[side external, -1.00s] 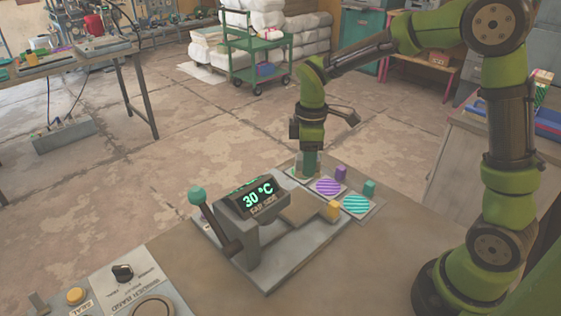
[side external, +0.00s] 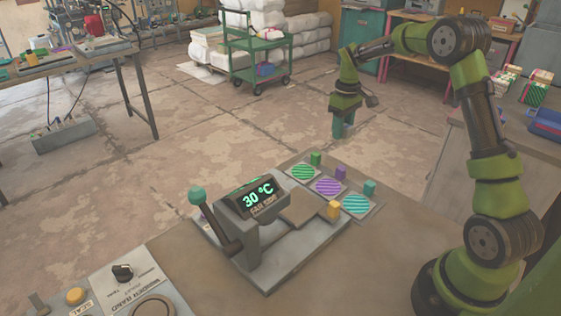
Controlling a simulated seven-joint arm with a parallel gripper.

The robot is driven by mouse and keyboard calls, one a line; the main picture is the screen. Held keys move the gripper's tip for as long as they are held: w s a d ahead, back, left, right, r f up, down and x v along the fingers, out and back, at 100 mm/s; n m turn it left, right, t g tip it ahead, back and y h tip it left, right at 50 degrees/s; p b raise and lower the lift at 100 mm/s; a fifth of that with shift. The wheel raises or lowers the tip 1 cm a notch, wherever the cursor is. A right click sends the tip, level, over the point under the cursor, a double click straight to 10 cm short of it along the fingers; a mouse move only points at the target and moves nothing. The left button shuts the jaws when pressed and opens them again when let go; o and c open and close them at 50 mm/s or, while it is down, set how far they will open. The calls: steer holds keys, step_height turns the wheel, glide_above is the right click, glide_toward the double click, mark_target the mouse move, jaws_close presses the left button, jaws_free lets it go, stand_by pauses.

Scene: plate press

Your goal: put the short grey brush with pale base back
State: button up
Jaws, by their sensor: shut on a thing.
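My gripper (side external: 342,128) is in the air beyond the far end of the row of round striped pads, pointing down. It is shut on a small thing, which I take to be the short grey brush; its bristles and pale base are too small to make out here. I see no other brush in the picture. The striped pads are green (side external: 303,172), purple (side external: 328,187) and teal (side external: 356,204), with nothing on top of them.
The press (side external: 262,225) stands left of the pads; its screen reads 30 °C and its lever with a teal knob (side external: 197,195) is upright, leaning. Small blocks, green (side external: 316,158), purple (side external: 340,172), teal (side external: 369,187) and yellow (side external: 333,210), stand around the pads.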

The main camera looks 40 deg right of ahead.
step_height(320, 180, down, 9)
steer(key=shift+a+f, duration=0.1)
steer(key=shift+f, duration=0.05)
steer(key=shift+f, duration=0.1)
stand_by(0.3)
steer(key=o, duration=1)
